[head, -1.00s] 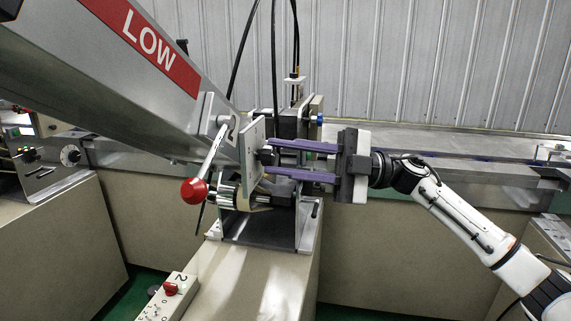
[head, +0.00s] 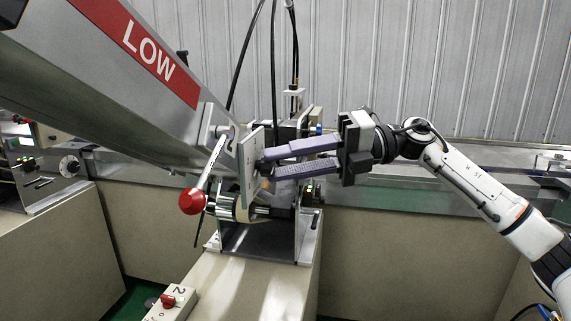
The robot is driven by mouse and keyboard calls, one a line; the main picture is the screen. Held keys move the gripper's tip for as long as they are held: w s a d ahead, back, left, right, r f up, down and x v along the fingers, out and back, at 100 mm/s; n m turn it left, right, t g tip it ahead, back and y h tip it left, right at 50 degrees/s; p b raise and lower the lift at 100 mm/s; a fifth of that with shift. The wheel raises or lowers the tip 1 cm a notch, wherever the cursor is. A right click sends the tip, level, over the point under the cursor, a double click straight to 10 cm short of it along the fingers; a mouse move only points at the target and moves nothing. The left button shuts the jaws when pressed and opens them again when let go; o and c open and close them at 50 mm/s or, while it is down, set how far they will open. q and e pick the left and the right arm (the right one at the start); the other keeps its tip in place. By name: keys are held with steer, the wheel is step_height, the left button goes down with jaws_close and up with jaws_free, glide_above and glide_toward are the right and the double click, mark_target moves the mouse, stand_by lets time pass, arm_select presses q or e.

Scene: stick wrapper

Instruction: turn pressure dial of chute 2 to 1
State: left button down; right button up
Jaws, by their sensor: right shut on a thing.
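The pressure dial (head: 262,168) is a small dark knob on the right-hand face of a pale upright plate (head: 249,171) at the low end of the metal chute (head: 120,100). My right gripper (head: 264,162) comes in from the right, and its long purple fingers are shut on the dial. My left gripper is not in view.
A lever with a red ball (head: 192,201) hangs left of the plate. A roller (head: 228,207) and bracket stand below it. A control box marked 2 (head: 171,303) is at the bottom. Black cables (head: 273,70) hang behind. A long metal rail runs behind my right arm.

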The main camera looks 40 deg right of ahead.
steer(key=shift+r+n+h, duration=0.1)
steer(key=shift+n+h, duration=0.3)
steer(key=shift+n, duration=0.2)
steer(key=o, duration=1.1)
steer(key=shift+c, duration=0.2)
